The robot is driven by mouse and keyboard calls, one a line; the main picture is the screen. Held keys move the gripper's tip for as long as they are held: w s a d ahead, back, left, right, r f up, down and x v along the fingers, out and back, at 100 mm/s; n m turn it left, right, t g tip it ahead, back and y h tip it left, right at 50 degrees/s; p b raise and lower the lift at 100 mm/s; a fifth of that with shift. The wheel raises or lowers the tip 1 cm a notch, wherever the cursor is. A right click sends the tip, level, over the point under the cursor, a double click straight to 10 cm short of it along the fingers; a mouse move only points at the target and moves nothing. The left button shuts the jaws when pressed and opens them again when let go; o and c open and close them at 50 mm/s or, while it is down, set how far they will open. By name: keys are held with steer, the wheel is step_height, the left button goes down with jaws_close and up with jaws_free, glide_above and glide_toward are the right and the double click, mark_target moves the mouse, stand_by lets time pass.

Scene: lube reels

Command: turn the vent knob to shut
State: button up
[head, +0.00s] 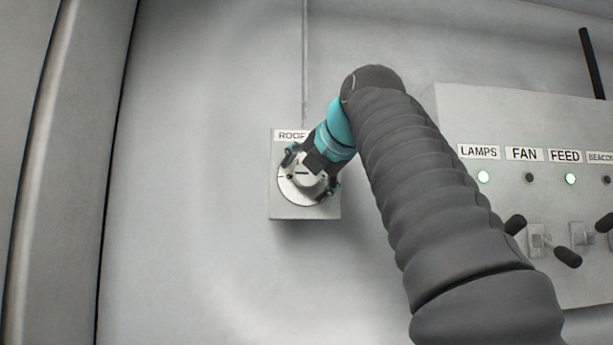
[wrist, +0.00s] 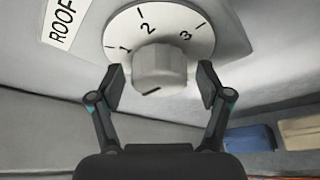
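The knob (wrist: 159,66) is a pale grey cylinder on a round white dial (wrist: 190,22) marked 1, 2 and 3. A short dark mark shows on the knob's lower front edge; I cannot tell which setting it stands for. A label starting "ROOF" (wrist: 66,20) sits beside the dial. My gripper (wrist: 162,84) is open, with one finger on each side of the knob and a gap visible at both sides. In the head view my gripper (head: 308,172) is at the dial (head: 293,194) and hides most of the knob and part of the label.
The dial sits on a small grey wall box (head: 290,212). To the right is a larger panel (head: 470,118) with labelled lamps and dark-handled levers (head: 567,257). Bare wall (head: 190,180) lies left of the box. Blue (wrist: 250,138) and tan bins show in the wrist view.

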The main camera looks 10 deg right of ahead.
steer(key=v, duration=1.2)
steer(key=shift+a, duration=0.1)
stand_by(0.4)
step_height(320, 180, down, 27)
steer(key=m+g+h, duration=0.1)
steer(key=m+g, duration=0.4)
steer(key=m, duration=1.1)
steer(key=s+f+m+g, duration=0.1)
steer(key=s+f+m, duration=0.3)
steer(key=f, duration=0.7)
steer(key=s+f+m+g+h, duration=0.1)
steer(key=s+f+m, duration=0.3)
steer(key=f, duration=0.7)
steer(key=s+f+m+g, duration=0.2)
steer(key=s+f+m, duration=0.2)
steer(key=f, duration=0.7)
steer(key=shift+s+a+f+m, duration=0.3)
steer(key=shift+s+a+f, duration=0.1)
steer(key=shift+s, duration=0.4)
